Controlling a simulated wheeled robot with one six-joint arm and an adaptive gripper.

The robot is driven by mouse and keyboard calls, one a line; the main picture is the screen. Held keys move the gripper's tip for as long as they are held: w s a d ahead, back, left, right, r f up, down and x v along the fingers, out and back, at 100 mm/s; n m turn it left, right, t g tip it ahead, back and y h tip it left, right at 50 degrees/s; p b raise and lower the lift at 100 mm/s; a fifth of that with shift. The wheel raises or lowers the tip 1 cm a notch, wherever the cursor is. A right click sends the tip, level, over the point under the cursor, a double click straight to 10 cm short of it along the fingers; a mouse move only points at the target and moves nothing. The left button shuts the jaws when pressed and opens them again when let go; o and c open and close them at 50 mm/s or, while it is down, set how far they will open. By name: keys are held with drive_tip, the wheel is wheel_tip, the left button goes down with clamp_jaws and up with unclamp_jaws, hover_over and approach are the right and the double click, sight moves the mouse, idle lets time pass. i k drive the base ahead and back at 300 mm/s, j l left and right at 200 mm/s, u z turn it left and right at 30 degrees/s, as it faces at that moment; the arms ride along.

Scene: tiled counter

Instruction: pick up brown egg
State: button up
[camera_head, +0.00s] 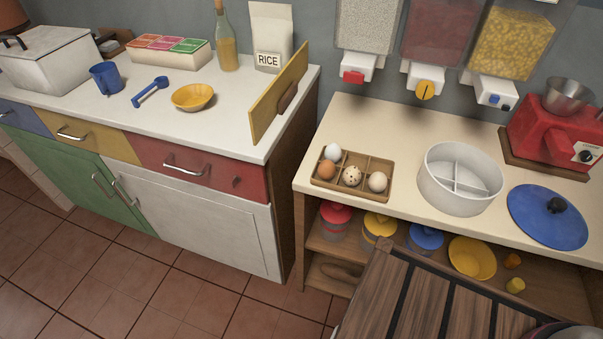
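The brown egg (327,169) sits in the front left compartment of a wooden egg tray (371,162) on the cream counter. A white egg (333,152) is just behind it. A speckled egg (351,176) and another pale egg (377,181) sit in the front compartments to its right. The other back compartments look empty. My gripper is not in view.
A white divided round pot (455,188) stands right of the tray, with its blue lid (547,217) further right. Dispensers (433,40) hang above the counter's back. A yellow board (279,93) stands upright on the left counter's edge. A slatted wooden surface (440,300) is in front.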

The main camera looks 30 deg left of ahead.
sight(327, 170)
drive_tip(key=u, duration=1.3)
